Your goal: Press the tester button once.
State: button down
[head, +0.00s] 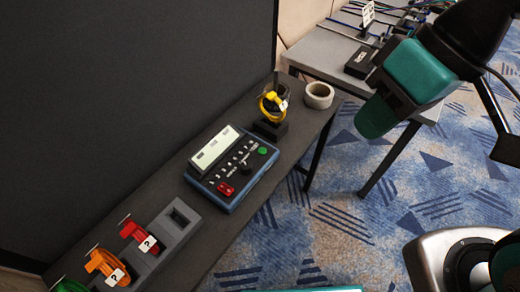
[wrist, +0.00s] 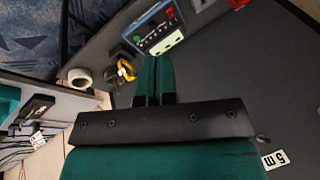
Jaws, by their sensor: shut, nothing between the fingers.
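The tester (head: 236,176) is a blue-edged box with a pale display, a row of small marks, a dark knob (head: 246,169), a green button (head: 263,150) and a red button or switch (head: 225,188). It lies on a dark narrow table. In the wrist view the tester (wrist: 152,30) shows beyond my fingers, with its green button (wrist: 138,38) at its left end. My gripper (head: 376,117) is at the upper right in the head view, over the floor and apart from the tester. Its teal fingers (wrist: 155,60) are shut and empty.
Behind the tester stand a yellow cable coil on a dark holder (head: 270,129) and a tape roll (head: 318,96). A grey slotted rack (head: 178,222) holds red and orange tagged coils in front. A large dark panel (head: 120,90) rises along the table's left. A second table (head: 325,50) stands behind.

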jog(key=w+a+f+m+t+y+p, duration=0.1)
jog(key=w+a+f+m, duration=0.3)
jog(key=w+m, duration=0.15)
jog(key=w+a+f+m+y+p, duration=0.1)
jog(key=w+a+f+m, duration=0.25)
jog(key=w, duration=0.35)
jog(key=m+t+y, duration=0.2)
jog(key=m+t, duration=0.1)
jog(key=m, duration=0.9)
send_over(262, 152)
notch_tip(262, 152, down, 14)
jog(key=shift+f+p, duration=0.1)
jog(key=shift+p, duration=0.25)
notch_tip(262, 152, down, 9)
jog(key=b, duration=0.7)
jog(key=shift+f+b, duration=0.3)
jog(key=shift+b, duration=0.05)
